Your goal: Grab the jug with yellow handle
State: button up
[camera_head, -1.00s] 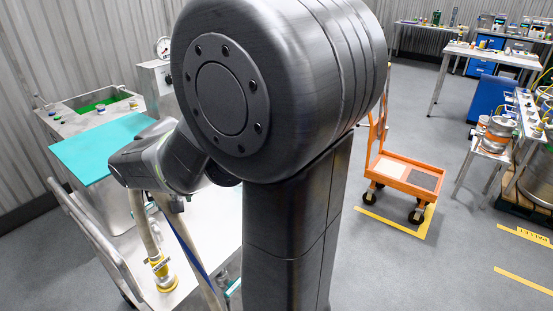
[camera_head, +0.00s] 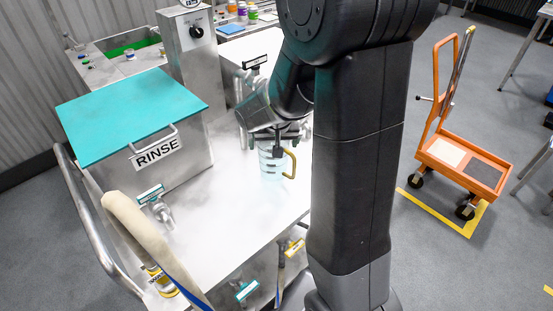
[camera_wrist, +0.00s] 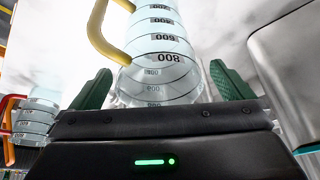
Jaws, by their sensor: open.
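The jug (camera_head: 269,165) is clear, with a yellow handle (camera_head: 291,163) on its right side in the head view. It stands on the white bench top beside the RINSE tank. In the wrist view the jug (camera_wrist: 162,62) shows printed volume marks, and its yellow handle (camera_wrist: 103,30) is at upper left. My gripper (camera_wrist: 170,88) is open, with one green-padded finger on each side of the jug. In the head view my gripper (camera_head: 277,138) is over the upper part of the jug and partly hides it. Whether the fingers touch the jug, I cannot tell.
The RINSE tank (camera_head: 160,152) with a teal lid (camera_head: 130,112) stands left of the jug. In the wrist view a second marked clear vessel (camera_wrist: 34,118) with a red handle is at left, and a metal box (camera_wrist: 290,60) is close at right. An orange cart (camera_head: 465,160) stands on the floor.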

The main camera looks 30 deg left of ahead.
aim_at(279, 160)
jog(key=x, duration=0.4)
jog(key=shift+d, duration=0.1)
jog(key=c, duration=1.2)
jog(key=shift+o, duration=0.2)
jog(key=shift+r, duration=0.15)
